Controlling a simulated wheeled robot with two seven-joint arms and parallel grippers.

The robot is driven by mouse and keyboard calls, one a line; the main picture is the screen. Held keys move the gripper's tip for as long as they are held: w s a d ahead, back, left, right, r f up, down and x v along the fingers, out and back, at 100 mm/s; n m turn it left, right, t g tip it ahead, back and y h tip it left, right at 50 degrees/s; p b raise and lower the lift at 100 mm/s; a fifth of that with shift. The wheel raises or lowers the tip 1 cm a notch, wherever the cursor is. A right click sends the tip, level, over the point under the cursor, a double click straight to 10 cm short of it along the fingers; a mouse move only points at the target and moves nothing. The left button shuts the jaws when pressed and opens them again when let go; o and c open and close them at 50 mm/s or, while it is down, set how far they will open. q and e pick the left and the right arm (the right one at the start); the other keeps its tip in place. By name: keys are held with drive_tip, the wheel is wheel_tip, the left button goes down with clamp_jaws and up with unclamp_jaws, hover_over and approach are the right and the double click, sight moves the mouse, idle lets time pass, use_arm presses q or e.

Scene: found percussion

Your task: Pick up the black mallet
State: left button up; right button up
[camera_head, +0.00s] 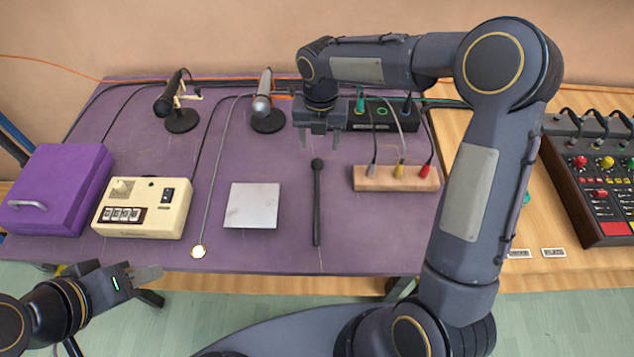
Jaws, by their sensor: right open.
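The black mallet (317,205) lies on the purple table top (285,255), with its round head toward the back and its thin handle toward the front edge. My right gripper (319,143) is open and empty, pointing down just above and behind the mallet's head. It does not touch the mallet as far as I can see. My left gripper (150,273) is low at the left, off the table's front edge. Its fingers are seen from the side, so I cannot tell whether they are open.
Left of the mallet are a metal plate (252,206), a cream box (141,207) and a purple case (57,190). Two microphones (265,105) (178,105) stand behind. A wooden block with plugs (396,180) lies to the right, and a mixer (590,180) is farther right.

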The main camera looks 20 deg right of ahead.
sight(317, 161)
drive_tip(key=shift+n, duration=0.4)
drive_tip(key=f, duration=0.8)
drive_tip(key=shift+w+a+f+p, duration=0.2)
drive_tip(key=shift+w+f+p, duration=0.05)
drive_tip(key=shift+p, duration=0.05)
drive_tip(key=c, duration=1.1)
drive_tip(key=shift+o, duration=0.2)
drive_tip(key=shift+r, duration=0.1)
